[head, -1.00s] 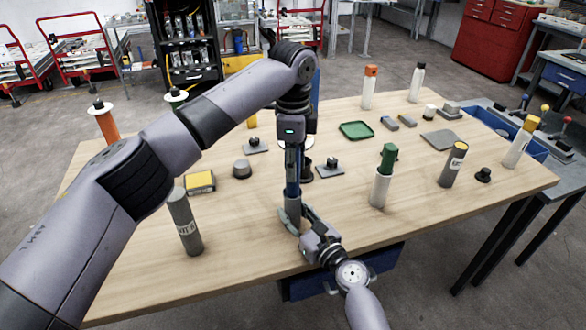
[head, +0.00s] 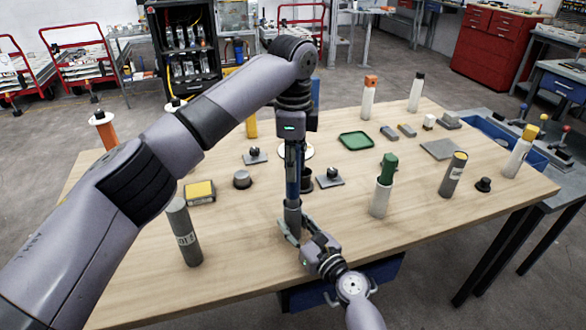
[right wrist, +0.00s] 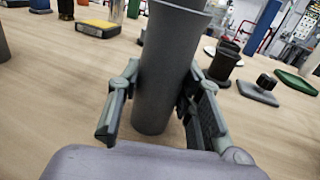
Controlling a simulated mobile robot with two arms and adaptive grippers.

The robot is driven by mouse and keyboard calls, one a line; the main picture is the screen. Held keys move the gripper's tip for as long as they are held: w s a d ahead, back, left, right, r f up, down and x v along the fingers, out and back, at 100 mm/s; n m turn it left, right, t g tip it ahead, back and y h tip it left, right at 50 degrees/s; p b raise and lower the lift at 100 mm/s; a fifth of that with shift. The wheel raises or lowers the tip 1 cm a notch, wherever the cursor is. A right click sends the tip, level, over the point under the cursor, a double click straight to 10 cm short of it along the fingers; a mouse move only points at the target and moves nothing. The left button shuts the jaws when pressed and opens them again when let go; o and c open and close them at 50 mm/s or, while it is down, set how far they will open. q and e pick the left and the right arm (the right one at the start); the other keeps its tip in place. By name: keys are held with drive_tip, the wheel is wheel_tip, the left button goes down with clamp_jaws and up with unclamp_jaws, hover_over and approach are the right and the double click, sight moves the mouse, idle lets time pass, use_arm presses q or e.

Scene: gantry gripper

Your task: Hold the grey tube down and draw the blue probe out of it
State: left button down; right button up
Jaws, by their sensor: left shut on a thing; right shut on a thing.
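The grey tube (head: 292,217) stands upright near the table's front edge. My right gripper (head: 291,232) is shut around its lower part; the tube also shows between its two fingers in the right wrist view (right wrist: 165,75). The blue probe (head: 292,188) stands upright above the tube, a short blue length showing below my left gripper (head: 292,172). My left gripper points straight down and is shut on the probe's upper part. The probe's lower end is hidden, and I cannot tell how deep it sits in the tube.
A grey labelled tube (head: 184,235) stands to the left. A white tube with a green top (head: 382,190) and a grey one with a yellow top (head: 453,175) stand to the right. Small black-knobbed plates (head: 330,179) and a green tray (head: 356,140) lie behind.

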use_arm(q)
drive_tip(key=shift+r, duration=0.55)
drive_tip(key=shift+r, duration=0.15)
drive_tip(key=shift+r, duration=1.35)
drive_tip(key=shift+r, duration=0.1)
drive_tip(key=shift+r, duration=1.4)
use_arm(e)
drive_tip(key=o, duration=1.2)
